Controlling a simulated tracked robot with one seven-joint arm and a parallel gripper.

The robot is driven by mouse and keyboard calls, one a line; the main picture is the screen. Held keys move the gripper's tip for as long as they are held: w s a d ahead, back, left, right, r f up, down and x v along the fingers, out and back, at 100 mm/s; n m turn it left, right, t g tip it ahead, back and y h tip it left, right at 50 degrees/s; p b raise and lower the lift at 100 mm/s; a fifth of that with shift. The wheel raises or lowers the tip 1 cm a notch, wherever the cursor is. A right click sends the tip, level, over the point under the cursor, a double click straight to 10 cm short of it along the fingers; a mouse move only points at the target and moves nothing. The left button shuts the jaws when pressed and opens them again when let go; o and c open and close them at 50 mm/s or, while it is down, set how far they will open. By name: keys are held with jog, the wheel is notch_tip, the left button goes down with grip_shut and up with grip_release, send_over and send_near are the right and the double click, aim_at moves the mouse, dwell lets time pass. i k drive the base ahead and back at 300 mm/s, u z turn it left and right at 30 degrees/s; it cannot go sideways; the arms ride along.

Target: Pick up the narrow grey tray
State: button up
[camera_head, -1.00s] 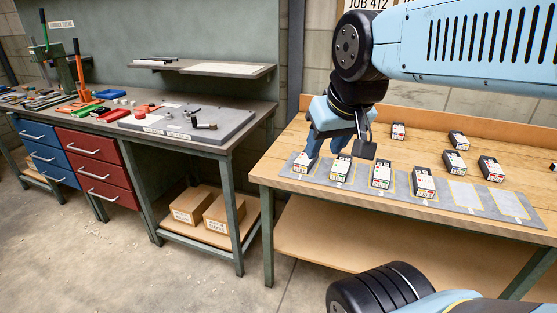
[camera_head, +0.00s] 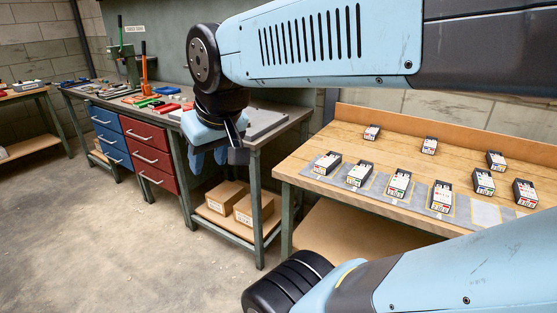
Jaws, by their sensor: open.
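I cannot make out a narrow grey tray for certain. A small grey object (camera_head: 27,86) sits on the wooden bench at the far left edge, too small to tell whether it is a tray. A flat grey plate (camera_head: 264,121) lies on the green-grey workbench, partly hidden behind my arm. My gripper (camera_head: 219,157) hangs open and empty in front of that workbench's right part, pointing down. Its fingers touch nothing that I can see.
The wooden bench (camera_head: 320,205) at right carries several small boxes (camera_head: 398,183), some on a grey marked mat. Blue and red drawers (camera_head: 150,153) and two cartons (camera_head: 253,210) sit under the workbench. The floor at left is clear.

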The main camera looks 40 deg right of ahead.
aim_at(330, 161)
jog(key=u, duration=0.35)
jog(key=k, duration=1.3)
jog(key=z, duration=1.85)
jog(key=i, duration=1.05)
jog(key=u, duration=0.05)
